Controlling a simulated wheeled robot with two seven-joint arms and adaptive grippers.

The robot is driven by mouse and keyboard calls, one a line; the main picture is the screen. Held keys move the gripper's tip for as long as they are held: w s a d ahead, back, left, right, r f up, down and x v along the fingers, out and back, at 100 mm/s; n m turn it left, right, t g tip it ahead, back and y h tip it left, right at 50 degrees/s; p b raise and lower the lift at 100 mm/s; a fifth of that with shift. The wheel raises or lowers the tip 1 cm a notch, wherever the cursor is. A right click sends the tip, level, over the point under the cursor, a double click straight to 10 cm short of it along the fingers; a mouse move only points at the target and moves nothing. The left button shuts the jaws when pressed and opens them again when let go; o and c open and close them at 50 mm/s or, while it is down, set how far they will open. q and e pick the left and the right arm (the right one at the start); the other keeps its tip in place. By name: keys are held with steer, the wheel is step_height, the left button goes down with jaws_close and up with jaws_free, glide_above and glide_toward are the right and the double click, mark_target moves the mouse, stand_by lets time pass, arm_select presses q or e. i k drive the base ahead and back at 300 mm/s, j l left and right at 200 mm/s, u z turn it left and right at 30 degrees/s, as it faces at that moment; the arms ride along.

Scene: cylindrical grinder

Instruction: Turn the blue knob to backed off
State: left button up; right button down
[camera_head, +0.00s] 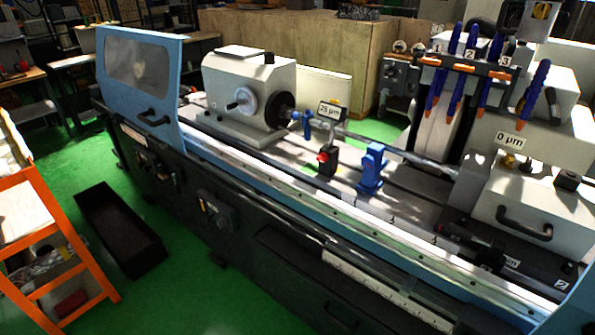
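A blue lobed knob (303,123) shows near the middle of the machine, beside the dark chuck (278,110) of the grey-white headstock (250,85). A small label reading "25 µm" (329,109) stands just right of the knob. The knob is small here, and I cannot read its setting. A blue bracket-like part (371,168) stands on the bed to the right, by the long shaft (395,150). Neither of my grippers is in view.
A red button on a black box (326,160) sits between the knob and the blue bracket. Blue and orange hoses (450,70) hang at right above a "0 µm" label (509,141). A blue guard door (140,85) stands at left. Green floor lies in front, with a black bin (121,230).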

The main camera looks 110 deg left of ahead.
mark_target(367, 161)
steer(key=k+l+u, duration=0.1)
steer(key=u, duration=2.05)
steer(key=i+l+u, duration=0.1)
steer(key=u, duration=0.25)
steer(key=i+l+u, duration=0.1)
steer(key=u, duration=0.3)
steer(key=i+l+u, duration=0.1)
steer(key=l+u, duration=0.25)
steer(key=j, duration=0.05)
